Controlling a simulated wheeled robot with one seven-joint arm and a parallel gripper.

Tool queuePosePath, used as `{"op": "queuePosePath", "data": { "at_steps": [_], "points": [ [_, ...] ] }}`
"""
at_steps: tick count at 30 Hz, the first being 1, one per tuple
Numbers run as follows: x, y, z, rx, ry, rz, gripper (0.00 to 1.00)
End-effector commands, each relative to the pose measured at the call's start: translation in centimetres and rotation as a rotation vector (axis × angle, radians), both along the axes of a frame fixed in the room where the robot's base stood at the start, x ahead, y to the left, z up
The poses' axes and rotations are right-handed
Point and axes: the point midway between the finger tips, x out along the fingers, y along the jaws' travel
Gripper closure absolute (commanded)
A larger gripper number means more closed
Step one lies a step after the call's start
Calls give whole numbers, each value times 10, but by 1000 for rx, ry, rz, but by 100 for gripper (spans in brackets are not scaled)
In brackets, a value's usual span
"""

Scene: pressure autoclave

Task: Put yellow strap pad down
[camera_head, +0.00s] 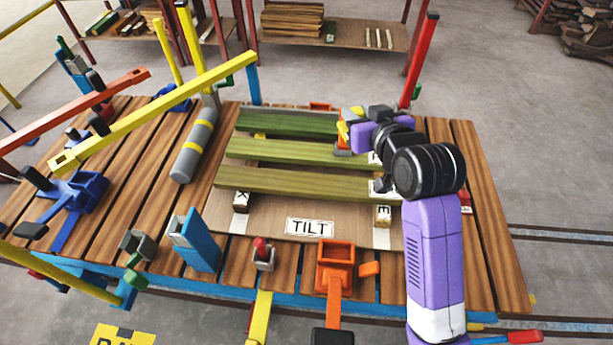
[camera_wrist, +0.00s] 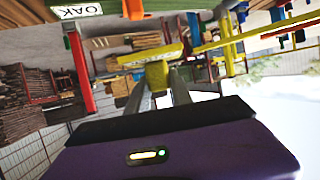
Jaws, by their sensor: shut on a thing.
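My gripper (camera_head: 345,128) is above the far right part of the slatted table in the head view, beside the far green board. In the wrist view my gripper (camera_wrist: 160,90) has its two grey fingers shut on a small yellow block, the yellow strap pad (camera_wrist: 157,74). In the head view a bit of the yellow pad (camera_head: 342,131) shows at the fingertips; my wrist hides the rest. I cannot tell whether the pad touches anything below it.
Green boards (camera_head: 285,182) lie on a panel marked TILT (camera_head: 310,228). A grey cylinder (camera_head: 194,146) with yellow bands lies to the left. A long yellow bar (camera_head: 150,112) crosses over the left side. A red post (camera_head: 420,60) stands behind my arm. Orange and blue brackets line the front edge.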

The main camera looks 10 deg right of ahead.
Motion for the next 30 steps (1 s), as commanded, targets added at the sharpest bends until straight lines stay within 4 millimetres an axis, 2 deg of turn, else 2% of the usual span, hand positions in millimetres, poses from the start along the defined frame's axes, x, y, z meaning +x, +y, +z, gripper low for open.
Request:
{"op": "queuePosePath", "data": {
  "at_steps": [3,7,21,24,30],
  "points": [
    [-4,0,-6,-1,1,7,100],
    [-5,0,-29,0,5,13,100],
    [-5,1,-139,0,4,14,100],
    [-5,1,-153,0,1,13,100],
    [-4,1,-167,-1,1,13,100]
  ]
}}
